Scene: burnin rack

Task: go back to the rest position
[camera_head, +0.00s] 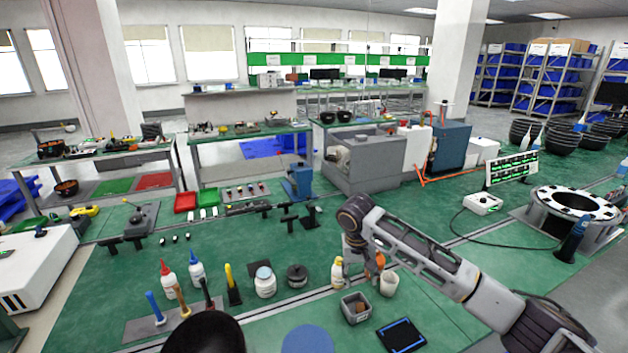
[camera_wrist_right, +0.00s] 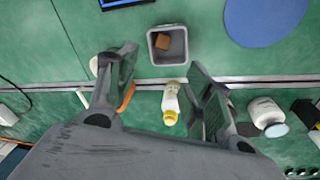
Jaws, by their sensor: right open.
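My right arm reaches in from the lower right of the head view, and its gripper (camera_head: 363,264) points down over the green bench. In the right wrist view the two fingers of this gripper (camera_wrist_right: 162,68) stand wide apart with nothing held between them. A bottle with a yellow cap (camera_wrist_right: 171,103) shows below and between the fingers; it also stands left of the gripper in the head view (camera_head: 338,273). A small grey bin (camera_wrist_right: 167,45) with a brown block (camera_wrist_right: 162,41) lies just beyond the fingertips. My left gripper is in neither view.
A white cup (camera_head: 389,284), a black-and-blue tablet (camera_head: 401,335) and a blue disc (camera_head: 307,340) are near the gripper. Jars, glue bottles and hand tools stand to the left. A ring-shaped fixture (camera_head: 573,204) stands at right. The green surface behind the arm is partly clear.

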